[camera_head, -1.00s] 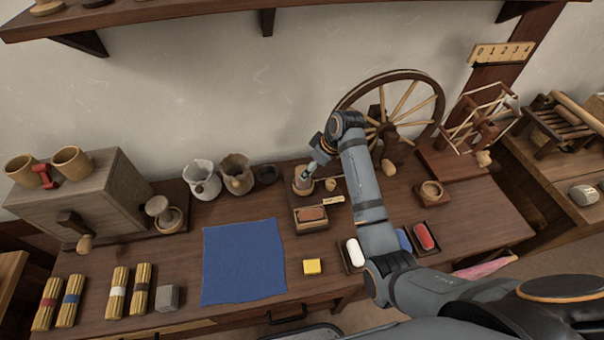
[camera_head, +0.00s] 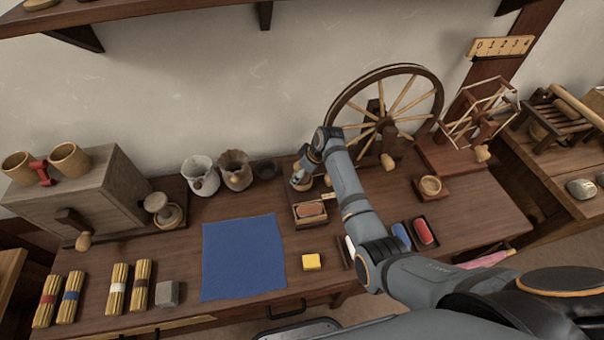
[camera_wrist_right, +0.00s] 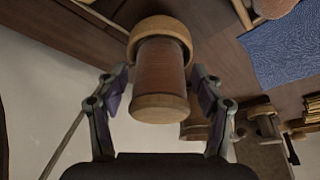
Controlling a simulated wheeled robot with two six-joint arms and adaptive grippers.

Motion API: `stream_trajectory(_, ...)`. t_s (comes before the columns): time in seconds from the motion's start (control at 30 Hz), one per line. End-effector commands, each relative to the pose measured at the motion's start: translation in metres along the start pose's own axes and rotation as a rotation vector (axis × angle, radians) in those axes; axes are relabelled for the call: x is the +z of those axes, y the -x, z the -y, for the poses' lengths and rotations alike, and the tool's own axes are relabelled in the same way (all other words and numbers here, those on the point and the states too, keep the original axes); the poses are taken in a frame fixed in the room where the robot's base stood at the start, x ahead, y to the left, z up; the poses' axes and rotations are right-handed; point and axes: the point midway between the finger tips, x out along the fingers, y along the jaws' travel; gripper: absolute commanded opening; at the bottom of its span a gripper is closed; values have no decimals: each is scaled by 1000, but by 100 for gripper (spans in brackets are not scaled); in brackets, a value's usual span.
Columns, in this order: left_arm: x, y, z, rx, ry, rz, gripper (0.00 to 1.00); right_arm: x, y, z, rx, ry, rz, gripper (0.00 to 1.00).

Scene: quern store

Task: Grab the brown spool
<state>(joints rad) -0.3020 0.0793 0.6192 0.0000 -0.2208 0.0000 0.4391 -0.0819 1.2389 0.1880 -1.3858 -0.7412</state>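The brown spool (camera_wrist_right: 160,75) stands upright with pale wooden ends, its far end at a round wooden rim (camera_wrist_right: 160,30) in the right wrist view. My right gripper (camera_wrist_right: 160,82) is open, one finger on each side of the spool, with narrow gaps showing. In the head view my right gripper (camera_head: 303,178) is at the back of the bench and hides most of this spool. My left gripper is not in view.
A small tray with a brownish piece (camera_head: 311,210) lies just in front. A blue cloth (camera_head: 243,258), yellow block (camera_head: 311,262) and red piece (camera_head: 423,232) are nearer.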

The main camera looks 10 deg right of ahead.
Motion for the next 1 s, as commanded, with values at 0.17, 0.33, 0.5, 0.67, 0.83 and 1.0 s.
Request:
stream_trajectory(0.17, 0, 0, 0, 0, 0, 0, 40, 0, 0, 0, 0, 0, 0, 44)
stream_trajectory(0.33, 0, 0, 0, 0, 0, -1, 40, 0, 0, 0, 0, 0, 0, 21)
stream_trajectory(0.5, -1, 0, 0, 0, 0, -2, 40, 0, 0, 0, 0, 0, 1, 14)
stream_trajectory(0.67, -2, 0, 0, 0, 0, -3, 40, 0, 0, 0, 0, 0, 0, 14)
stream_trajectory(0.83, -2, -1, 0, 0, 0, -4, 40, -2, 5, 0, 1, 0, -2, 14)
stream_trajectory(1.0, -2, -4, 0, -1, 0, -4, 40, -12, 27, -1, 3, 1, -5, 14)
